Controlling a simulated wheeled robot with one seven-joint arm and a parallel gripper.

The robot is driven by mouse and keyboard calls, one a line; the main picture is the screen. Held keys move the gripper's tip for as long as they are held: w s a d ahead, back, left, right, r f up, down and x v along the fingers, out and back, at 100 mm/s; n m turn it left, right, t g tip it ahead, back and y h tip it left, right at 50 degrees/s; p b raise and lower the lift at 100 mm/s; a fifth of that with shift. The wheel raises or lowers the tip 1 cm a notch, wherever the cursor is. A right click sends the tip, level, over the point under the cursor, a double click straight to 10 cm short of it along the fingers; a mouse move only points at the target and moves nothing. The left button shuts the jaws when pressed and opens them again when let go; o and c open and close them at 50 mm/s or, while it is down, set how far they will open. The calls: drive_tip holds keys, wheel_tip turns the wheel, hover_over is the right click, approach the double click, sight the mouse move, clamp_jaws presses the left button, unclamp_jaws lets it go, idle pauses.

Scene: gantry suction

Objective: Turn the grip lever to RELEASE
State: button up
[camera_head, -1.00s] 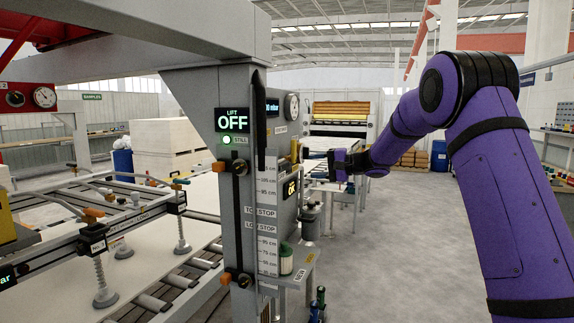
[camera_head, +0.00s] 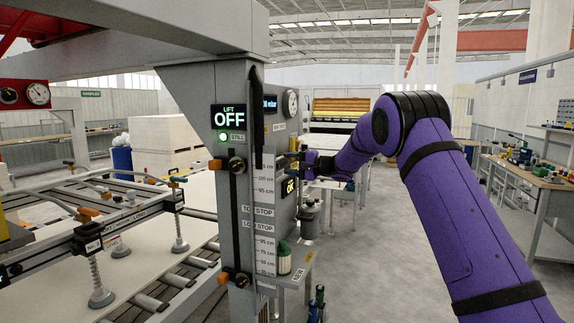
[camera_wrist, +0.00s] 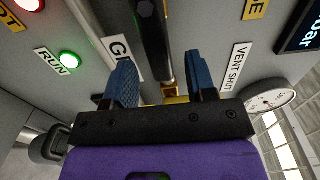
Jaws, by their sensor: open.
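In the wrist view my gripper (camera_wrist: 163,85) is open, with its two blue fingers apart in front of a grey panel. A dark lever-like bar (camera_wrist: 147,40) runs between the fingers; I cannot tell whether either finger touches it. A label starting with "G" (camera_wrist: 121,50) is partly hidden behind the left finger. A yellow piece (camera_wrist: 176,92) shows low between the fingers. In the head view my gripper (camera_head: 297,160) is at the right side of the grey column (camera_head: 232,180), and the lever cannot be made out there. No RELEASE mark is readable.
A green RUN lamp (camera_wrist: 69,60) and a red lamp (camera_wrist: 28,4) lie left of the fingers. A VENT SHUT label (camera_wrist: 241,66) and a gauge (camera_wrist: 270,101) lie right. A workbench (camera_head: 525,175) stands at the right.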

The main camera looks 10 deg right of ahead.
drive_tip(key=shift+w+a, duration=0.35)
drive_tip(key=shift+a, duration=0.2)
clamp_jaws()
drive_tip(key=shift+r+n, duration=0.1)
drive_tip(key=shift+n, duration=0.2)
drive_tip(key=s+a+r+n, duration=0.3)
drive_tip(key=s+r+n, duration=0.1)
drive_tip(key=n, duration=1.3)
drive_tip(key=shift+s+r, duration=0.15)
drive_tip(key=shift+r, duration=0.3)
drive_tip(key=shift+n, duration=0.3)
